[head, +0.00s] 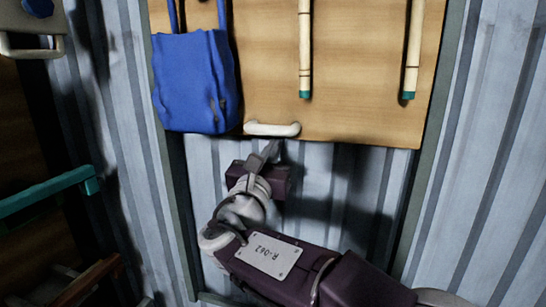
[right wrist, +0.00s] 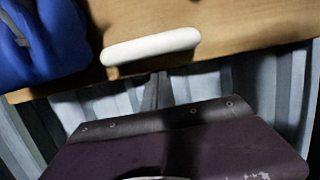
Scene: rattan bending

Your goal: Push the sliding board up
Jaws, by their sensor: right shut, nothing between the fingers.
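The sliding board (head: 270,65) is a wooden panel in the upper middle of the head view, set between two dark vertical rails. Its lower edge hangs in front of corrugated metal. A white handle (head: 272,129) sits at that lower edge; it also shows in the right wrist view (right wrist: 150,47). My right gripper (head: 272,148) is shut and empty, just below the handle and the board's edge. In the right wrist view its fingers (right wrist: 154,90) point up at the handle; I cannot tell whether they touch it. My left gripper is not in view.
A blue bag (head: 194,82) hangs on the board's left part. Two pale sticks with green ends (head: 305,50) hang to its right. A teal bar (head: 45,190) juts in at the left. Corrugated metal (head: 340,190) shows below the board.

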